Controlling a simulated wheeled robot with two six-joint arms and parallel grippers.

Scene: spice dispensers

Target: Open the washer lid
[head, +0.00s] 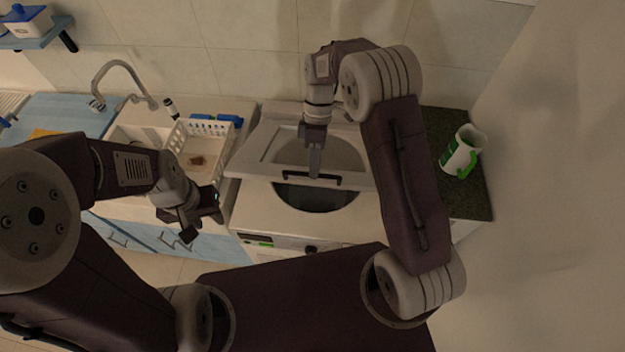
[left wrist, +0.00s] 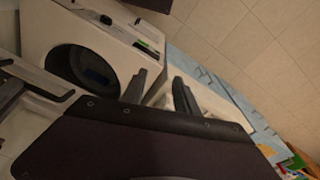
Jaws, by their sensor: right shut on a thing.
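The white washer (head: 275,225) stands in the middle of the head view. Its lid (head: 253,155) is tilted partly up, hinged at the wall side, and the dark round drum opening (head: 318,198) shows below its front edge. My right gripper (head: 315,176) is shut on the black bar handle (head: 330,181) at the lid's front edge. My left gripper (head: 204,226) is empty, left of the washer and in front of the sink counter. In the left wrist view its two fingers (left wrist: 157,92) are spread apart, with the washer (left wrist: 60,25) behind to the left.
A white basket (head: 205,155) stands on the sink counter left of the washer, near the curved faucet (head: 122,65). A white and green jug (head: 460,150) stands on the dark counter (head: 470,205) at right. Blue cabinets (head: 140,232) lie below the sink.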

